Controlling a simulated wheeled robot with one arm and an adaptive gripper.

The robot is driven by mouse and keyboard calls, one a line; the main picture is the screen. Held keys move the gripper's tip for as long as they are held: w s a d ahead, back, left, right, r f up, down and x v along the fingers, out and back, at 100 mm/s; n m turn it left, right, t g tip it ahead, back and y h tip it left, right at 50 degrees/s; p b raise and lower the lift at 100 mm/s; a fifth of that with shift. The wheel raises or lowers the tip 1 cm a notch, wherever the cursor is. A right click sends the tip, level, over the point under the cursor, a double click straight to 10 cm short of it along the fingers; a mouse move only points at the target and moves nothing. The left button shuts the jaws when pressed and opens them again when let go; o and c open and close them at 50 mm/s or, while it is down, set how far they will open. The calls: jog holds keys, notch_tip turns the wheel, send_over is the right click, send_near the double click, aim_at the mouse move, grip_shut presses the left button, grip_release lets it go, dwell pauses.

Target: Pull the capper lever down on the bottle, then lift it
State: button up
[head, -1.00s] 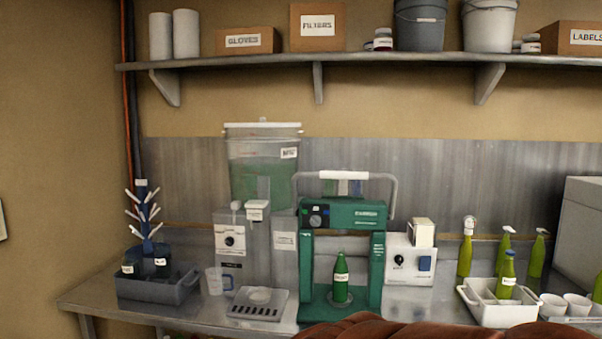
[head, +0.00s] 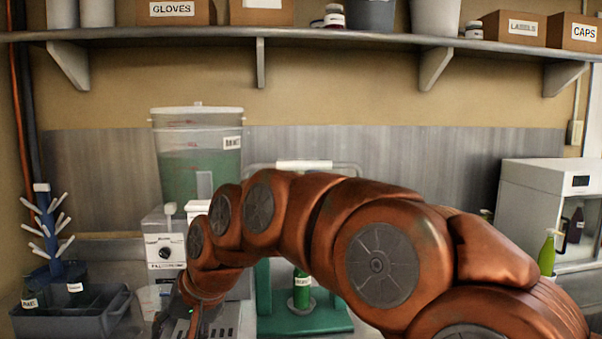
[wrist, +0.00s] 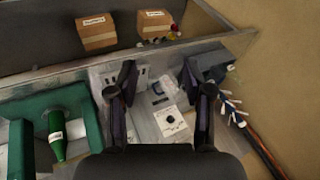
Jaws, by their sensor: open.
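The green capper stands on the bench; its base (head: 335,322) shows below my arm in the head view, and its green body (wrist: 30,112) is at the left in the wrist view. The lever's white grip (head: 304,164) is up, just above my arm. A green bottle (head: 302,288) stands upright in the capper, partly hidden by my arm; it also shows in the wrist view (wrist: 57,135). My gripper (wrist: 162,88) is open and empty, its fingers apart over the filler area left of the capper. It touches neither lever nor bottle.
The white filler unit (head: 162,250) with its tank (head: 198,160) stands left of the capper. A grey bin (head: 75,312) with a bottle tree (head: 46,230) is further left. A shelf (head: 210,34) with boxes runs above. A white cabinet (head: 540,195) stands at right.

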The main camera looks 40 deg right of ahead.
jog(key=w+d+r+m+t, duration=0.3)
jog(key=w+d+r, duration=0.4)
jog(key=m+t+h+b, duration=0.4)
jog(key=m+t+h, duration=0.25)
jog(key=m, duration=0.65)
send_near(302, 162)
jog(key=w+f, duration=0.1)
jog(key=w+d+f, duration=0.1)
jog(key=shift+w+t, duration=0.25)
jog(key=shift+w, duration=0.15)
jog(key=shift+d+r, duration=0.15)
jog(key=shift+w+d+p, duration=0.1)
jog(key=shift+w+p, duration=0.2)
jog(key=shift+w, duration=0.25)
jog(key=shift+p+x, duration=0.65)
jog(key=shift+x, duration=2.6)
jog(key=shift+c, duration=0.3)
grip_shut()
